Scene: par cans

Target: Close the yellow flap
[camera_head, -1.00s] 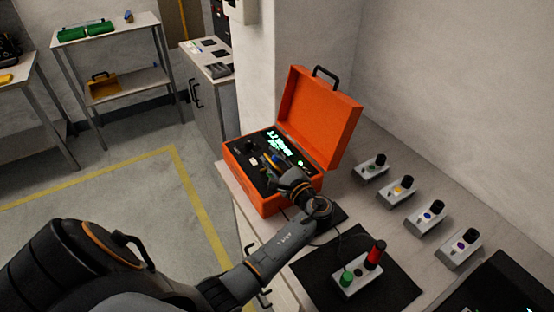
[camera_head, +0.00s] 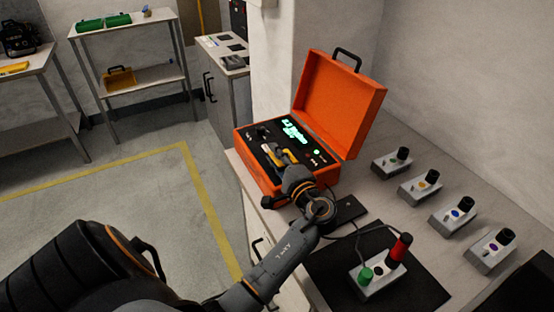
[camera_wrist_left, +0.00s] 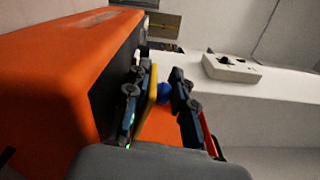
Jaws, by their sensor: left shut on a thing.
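The open orange case (camera_head: 262,172) stands on the counter, with its lid (camera_head: 340,100) raised at the back. Its dark panel carries lit green markings. My left gripper (camera_head: 281,157) reaches over the panel from the front. In the left wrist view my left gripper (camera_wrist_left: 164,82) has the yellow flap (camera_wrist_left: 152,88) between its fingers, close against the left one. A blue round part (camera_wrist_left: 165,93) shows behind the flap. The fingers stand apart around the flap. In the head view the gripper and wrist hide part of the panel. My right gripper is out of view.
Several small grey boxes with black knobs, such as this one (camera_head: 391,163), line the counter on the right. A box with green and red parts (camera_head: 378,278) sits on a black mat (camera_head: 420,290) near my forearm. Shelves stand at the back left.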

